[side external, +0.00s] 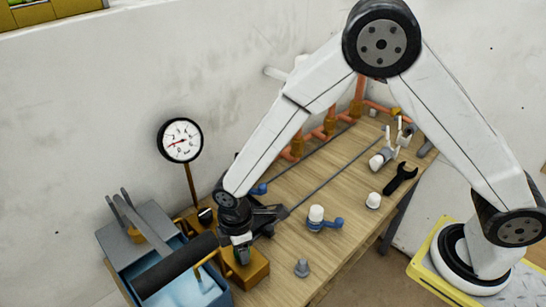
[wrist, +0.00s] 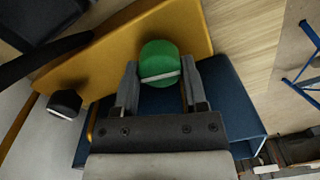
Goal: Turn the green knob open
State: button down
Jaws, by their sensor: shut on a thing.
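The green knob (wrist: 160,56) is round with a pale bar across its face, and shows in the wrist view in front of a yellow-orange block. My gripper (wrist: 160,78) is shut on the green knob, with one finger on each side of it. In the side external view my gripper (side external: 243,250) is down at the yellow-orange block (side external: 256,268) near the front left of the bench. The green knob is hidden there behind my gripper. The block also shows in the wrist view (wrist: 105,60).
A blue bin (side external: 215,292) and a grey-blue toolbox (side external: 140,225) stand left of the block. A round gauge (side external: 180,140) rises behind. A blue-handled valve (side external: 322,222), a white cap (side external: 373,200), a black wrench (side external: 401,178) and a grey bolt (side external: 302,268) lie on the wooden bench (side external: 345,190).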

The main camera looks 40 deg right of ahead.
jog(key=shift+s+n, duration=0.1)
jog(key=shift+n, duration=1)
jog(key=shift+c, duration=0.7)
grip_release()
jog(key=shift+r, duration=0.15)
jog(key=shift+w+r, duration=0.2)
jog(key=shift+r, duration=3.55)
jog(key=shift+d, duration=0.1)
